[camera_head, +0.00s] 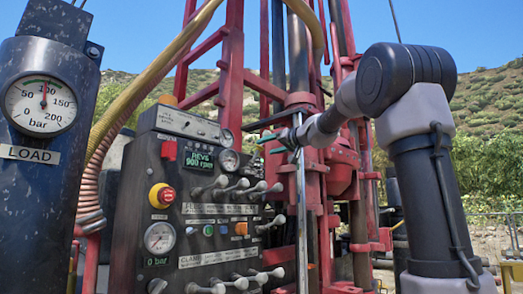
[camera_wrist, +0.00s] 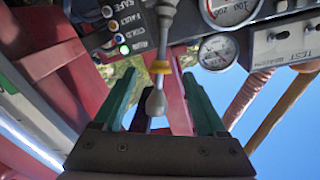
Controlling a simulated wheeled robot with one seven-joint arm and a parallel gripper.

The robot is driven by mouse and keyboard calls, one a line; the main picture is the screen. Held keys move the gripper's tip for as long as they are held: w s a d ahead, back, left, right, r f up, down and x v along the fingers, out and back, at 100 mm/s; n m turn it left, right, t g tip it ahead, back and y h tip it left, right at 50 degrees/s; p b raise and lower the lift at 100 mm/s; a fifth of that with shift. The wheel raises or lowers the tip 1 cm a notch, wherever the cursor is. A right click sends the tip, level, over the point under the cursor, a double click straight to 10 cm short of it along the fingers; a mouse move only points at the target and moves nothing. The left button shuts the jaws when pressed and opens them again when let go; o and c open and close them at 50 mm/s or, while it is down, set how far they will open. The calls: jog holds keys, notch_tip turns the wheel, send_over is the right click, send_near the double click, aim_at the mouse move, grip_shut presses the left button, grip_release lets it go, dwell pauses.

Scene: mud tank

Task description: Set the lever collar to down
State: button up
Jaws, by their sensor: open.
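In the wrist view a grey lever (camera_wrist: 167,17) comes down from the panel and ends in a rounded grey knob (camera_wrist: 156,103). My gripper (camera_wrist: 158,75) is open, with one green finger on each side of the collar and knob. Gaps show on both sides, and I see no clear contact. In the head view my gripper (camera_head: 272,143) is at the right edge of the control panel; I cannot make out the collar there.
The control panel (camera_head: 190,215) carries several levers, dials and buttons close to my gripper. A red rig frame (camera_head: 235,65) and a shiny vertical rod (camera_head: 302,220) stand right beside my wrist. A hose (camera_head: 150,75) crosses at upper left. A load gauge post (camera_head: 40,180) stands at far left.

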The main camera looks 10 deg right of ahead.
jog(key=v, duration=0.5)
jog(key=shift+s, duration=0.1)
dwell(0.3)
jog(key=s+a+f+m+g+h, duration=0.2)
jog(key=s+f+g, duration=0.1)
jog(key=s+f, duration=0.75)
jog(key=s+a+f+m+g+h, duration=0.15)
jog(key=s+f+g, duration=0.25)
jog(key=s+f, duration=0.65)
jog(key=s+d+f+m+h, duration=0.1)
jog(key=s+d+f, duration=0.1)
jog(key=s+f, duration=0.2)
jog(key=s+d+f+m+g+h, duration=0.1)
jog(key=s+f, duration=0.3)
jog(key=f, duration=0.6)
jog(key=shift+s+d+h, duration=0.3)
jog(key=shift+d+h, duration=0.45)
jog(key=shift+d, duration=0.1)
